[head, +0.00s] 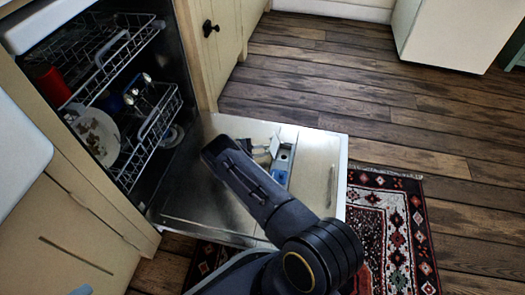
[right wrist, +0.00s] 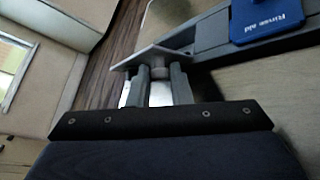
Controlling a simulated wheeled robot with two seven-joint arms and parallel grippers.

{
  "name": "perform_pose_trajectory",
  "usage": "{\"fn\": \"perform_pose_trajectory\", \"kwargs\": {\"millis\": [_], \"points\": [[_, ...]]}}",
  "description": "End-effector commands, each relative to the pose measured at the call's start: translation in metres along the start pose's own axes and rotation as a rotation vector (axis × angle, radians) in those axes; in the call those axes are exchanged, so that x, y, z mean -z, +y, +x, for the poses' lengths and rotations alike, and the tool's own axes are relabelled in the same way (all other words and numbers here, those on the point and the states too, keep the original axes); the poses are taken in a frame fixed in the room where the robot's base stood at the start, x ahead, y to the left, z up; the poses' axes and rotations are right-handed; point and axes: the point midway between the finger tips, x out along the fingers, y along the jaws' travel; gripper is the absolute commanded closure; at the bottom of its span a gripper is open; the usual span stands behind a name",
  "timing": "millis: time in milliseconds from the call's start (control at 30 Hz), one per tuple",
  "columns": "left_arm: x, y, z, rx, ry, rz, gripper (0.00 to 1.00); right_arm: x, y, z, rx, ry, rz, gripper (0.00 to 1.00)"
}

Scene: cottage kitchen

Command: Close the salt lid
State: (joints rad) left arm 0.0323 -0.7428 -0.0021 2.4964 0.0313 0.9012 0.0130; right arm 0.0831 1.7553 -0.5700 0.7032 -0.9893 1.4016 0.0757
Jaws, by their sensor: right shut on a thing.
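The salt lid shows in the right wrist view as a pale grey square plate (right wrist: 147,56) with a short round knob. It stands tilted up at the end of the grey dispenser panel (right wrist: 210,32). In the head view the lid (head: 275,146) is a small light flap beside the dispenser (head: 283,163) on the lowered dishwasher door. My right gripper (right wrist: 161,75) is shut on the lid's knob, one finger on each side. In the head view, my right gripper (head: 262,152) reaches the dispenser from the front. My left gripper is not in view.
A blue rinse aid cover (right wrist: 270,18) sits on the panel. The dishwasher door (head: 215,200) lies open. Its racks (head: 150,125) hold dishes on the left. A patterned rug (head: 395,235) lies under the door's right edge. The wooden floor beyond is clear.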

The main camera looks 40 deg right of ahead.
Motion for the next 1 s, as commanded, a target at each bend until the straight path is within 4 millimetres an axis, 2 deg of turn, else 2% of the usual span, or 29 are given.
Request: {"fn": "perform_pose_trajectory", "kwargs": {"millis": [167,367,1000], "points": [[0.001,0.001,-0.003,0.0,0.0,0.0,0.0,-0.002,0.001,0.0,0.005,0.006,0.005,1.0],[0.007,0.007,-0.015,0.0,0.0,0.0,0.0,-0.008,0.005,0.0,0.036,0.051,0.038,1.0],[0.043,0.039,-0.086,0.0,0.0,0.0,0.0,-0.04,0.011,0.02,0.295,0.434,0.326,1.0]]}}
